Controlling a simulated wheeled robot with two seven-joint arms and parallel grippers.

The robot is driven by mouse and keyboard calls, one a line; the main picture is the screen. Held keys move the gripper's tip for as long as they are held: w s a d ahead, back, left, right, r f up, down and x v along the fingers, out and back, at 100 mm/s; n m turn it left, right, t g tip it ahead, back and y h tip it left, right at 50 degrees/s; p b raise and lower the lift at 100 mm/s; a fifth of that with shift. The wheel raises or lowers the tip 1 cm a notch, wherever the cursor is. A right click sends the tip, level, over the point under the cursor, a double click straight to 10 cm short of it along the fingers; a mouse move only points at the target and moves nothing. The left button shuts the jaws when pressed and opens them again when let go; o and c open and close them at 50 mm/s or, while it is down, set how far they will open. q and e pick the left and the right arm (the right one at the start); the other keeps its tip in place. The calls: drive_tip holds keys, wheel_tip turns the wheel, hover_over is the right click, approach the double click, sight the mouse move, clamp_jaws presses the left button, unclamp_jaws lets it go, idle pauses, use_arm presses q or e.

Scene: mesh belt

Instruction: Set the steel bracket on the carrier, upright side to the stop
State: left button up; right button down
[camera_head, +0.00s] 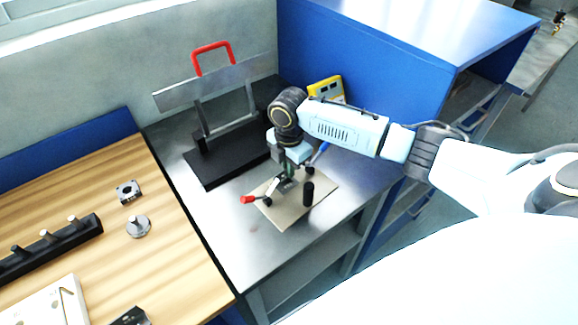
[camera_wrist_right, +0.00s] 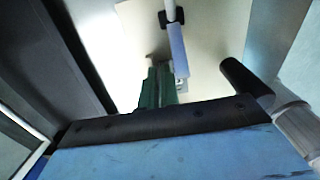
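A beige plate (camera_head: 283,215), probably the carrier, lies on the steel bench with a black upright post (camera_head: 308,194) and a red-tipped lever (camera_head: 247,199). It also fills the upper middle of the right wrist view (camera_wrist_right: 215,20). My right gripper (camera_head: 284,178) points down over the plate's far part. Its green fingers (camera_wrist_right: 159,88) show close together in the wrist view, beside a pale rod (camera_wrist_right: 178,50). A small grey metal piece (camera_head: 285,186) shows under the fingers; I cannot tell whether it is the bracket or held. My left gripper is out of view.
A black-based stand (camera_head: 225,155) with a grey crossbar and red handle is behind the plate. A yellow device (camera_head: 326,90) stands by the blue cabinet (camera_head: 370,55). The wooden table (camera_head: 90,240) at left holds several small parts and a black rack (camera_head: 45,250).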

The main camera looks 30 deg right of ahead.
drive_tip(key=c, duration=1.6)
unclamp_jaws()
drive_tip(key=shift+s+f, duration=0.15)
drive_tip(key=shift+f, duration=0.1)
drive_tip(key=shift+c, duration=0.2)
wheel_tip(320, 180, up, 13)
drive_tip(key=shift+p, duration=0.3)
drive_tip(key=shift+f, duration=0.1)
